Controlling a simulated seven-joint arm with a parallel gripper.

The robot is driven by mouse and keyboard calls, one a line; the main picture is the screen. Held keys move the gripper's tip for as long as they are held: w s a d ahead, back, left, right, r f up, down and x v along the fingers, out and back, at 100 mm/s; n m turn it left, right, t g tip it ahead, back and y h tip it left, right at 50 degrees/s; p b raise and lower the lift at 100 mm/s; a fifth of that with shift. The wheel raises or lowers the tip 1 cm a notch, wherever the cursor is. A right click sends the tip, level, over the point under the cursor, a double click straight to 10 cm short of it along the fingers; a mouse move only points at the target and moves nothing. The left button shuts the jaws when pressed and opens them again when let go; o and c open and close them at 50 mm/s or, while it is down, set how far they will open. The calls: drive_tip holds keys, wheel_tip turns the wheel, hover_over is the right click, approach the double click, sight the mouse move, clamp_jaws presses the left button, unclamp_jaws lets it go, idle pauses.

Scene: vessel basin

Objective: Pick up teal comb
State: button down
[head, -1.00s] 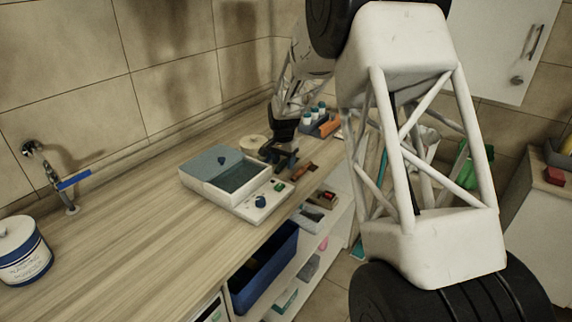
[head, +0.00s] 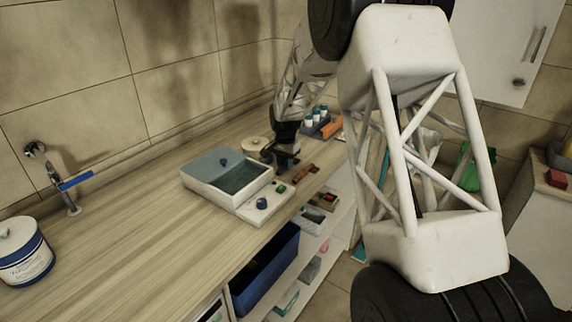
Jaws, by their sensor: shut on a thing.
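My gripper (head: 284,159) points down over the wooden counter (head: 120,225), just behind and right of the white device with the open basin (head: 228,192). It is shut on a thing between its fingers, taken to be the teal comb. That thing is too small and dark here to make out its shape or colour. No teal comb shows clearly elsewhere on the counter.
A brown object (head: 304,173) lies right of the gripper near the counter's edge. A blue tap (head: 75,181) and labelled jar (head: 24,252) are left. The counter's left middle is clear.

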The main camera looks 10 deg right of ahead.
wheel_tip(320, 180, up, 10)
idle(0.6)
drive_tip(key=shift+s+a, duration=0.1)
idle(0.5)
